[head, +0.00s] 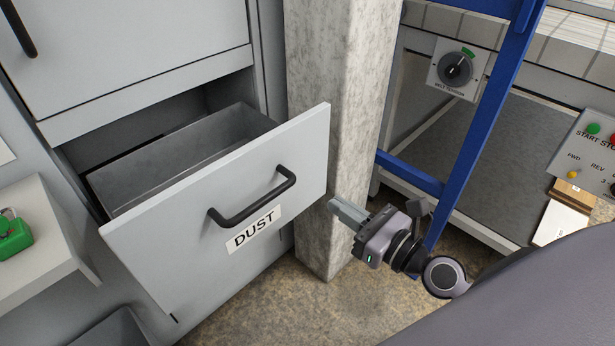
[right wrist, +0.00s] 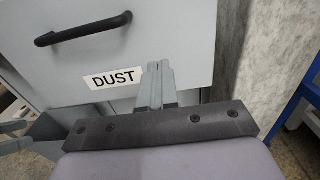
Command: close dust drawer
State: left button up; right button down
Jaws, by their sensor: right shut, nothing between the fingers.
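The dust drawer (head: 300,152) is a light grey drawer that stands pulled out of its cabinet, with its grey inside showing. Its front carries a black bar handle (head: 252,200) and a white DUST label (head: 254,229). In the right wrist view the handle (right wrist: 83,29) is at the upper left and the label (right wrist: 109,78) is left of the fingers. My right gripper (head: 335,207) is shut and empty, just right of the drawer front's right edge in the head view. Its fingers (right wrist: 158,68) point toward the drawer front; contact cannot be told.
A concrete pillar (head: 335,60) stands right behind the drawer. A blue frame (head: 478,120) and a control box (head: 590,150) are to the right. A shelf with a green padlock (head: 14,234) is at the left. Speckled floor (head: 290,310) is open below.

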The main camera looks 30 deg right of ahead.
aim_at(307, 185)
pick_arm(q)
jog(key=shift+s+a+f+p, duration=0.25)
jog(key=shift+s+a+p, duration=0.05)
jog(key=shift+a+p, duration=0.25)
pick_arm(e)
jog(key=shift+x, duration=4.5)
jog(key=shift+f, duration=0.1)
